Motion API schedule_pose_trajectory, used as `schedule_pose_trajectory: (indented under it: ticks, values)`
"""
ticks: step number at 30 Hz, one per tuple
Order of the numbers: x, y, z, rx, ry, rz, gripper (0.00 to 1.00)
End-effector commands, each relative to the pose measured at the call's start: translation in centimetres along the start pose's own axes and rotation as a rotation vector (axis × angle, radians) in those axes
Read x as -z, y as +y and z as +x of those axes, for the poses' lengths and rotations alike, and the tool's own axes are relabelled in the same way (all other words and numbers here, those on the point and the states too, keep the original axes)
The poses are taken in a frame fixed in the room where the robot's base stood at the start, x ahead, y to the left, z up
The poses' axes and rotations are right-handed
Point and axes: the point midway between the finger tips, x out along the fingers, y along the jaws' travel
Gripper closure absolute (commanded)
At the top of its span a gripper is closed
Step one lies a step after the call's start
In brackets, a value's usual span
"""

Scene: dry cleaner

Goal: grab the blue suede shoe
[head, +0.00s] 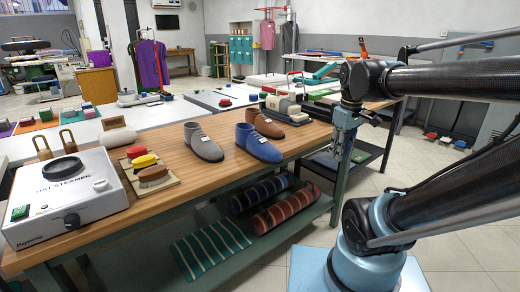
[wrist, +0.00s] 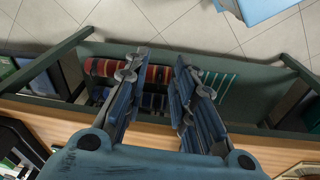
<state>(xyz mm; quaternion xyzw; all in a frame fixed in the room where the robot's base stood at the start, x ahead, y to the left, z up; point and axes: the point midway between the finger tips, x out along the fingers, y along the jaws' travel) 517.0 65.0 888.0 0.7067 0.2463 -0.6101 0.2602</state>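The blue suede shoe (head: 258,146) stands upright on the wooden table top (head: 220,185), its toe toward the table's front edge. A grey shoe (head: 203,143) stands to its left and a brown shoe (head: 265,124) just behind it. My gripper (head: 328,160) hangs to the right of the blue shoe, near the table's right end, pointing down and apart from the shoe. In the wrist view my gripper (wrist: 156,68) is open, with nothing between the fingers. The shoes do not show in the wrist view.
A hat steamer (head: 65,195) and several brushes (head: 150,174) stand on the left of the table. Rolled striped fabrics (head: 285,207) and a green striped cloth (head: 210,247) lie on the lower shelf. Tiled floor (head: 455,250) is open at the right.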

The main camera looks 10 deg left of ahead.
Motion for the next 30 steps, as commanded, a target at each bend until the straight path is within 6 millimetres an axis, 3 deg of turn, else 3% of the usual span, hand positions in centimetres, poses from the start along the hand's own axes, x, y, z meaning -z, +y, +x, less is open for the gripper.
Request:
schedule_pose_trajectory:
  ticks: [1, 11, 21, 24, 30]
  values:
    - [2.1, 0.0, -1.4, 0.008, -0.004, -0.093, 0.76]
    - [14.2, -2.2, -8.1, 0.057, -0.024, -0.698, 0.76]
    - [26.5, -8.5, -12.9, 0.114, -0.032, -1.315, 0.76]
    - [29.3, -10.7, -13.8, 0.129, -0.032, -1.467, 0.76]
    - [32.6, -13.8, -14.7, 0.149, -0.032, -1.662, 0.76]
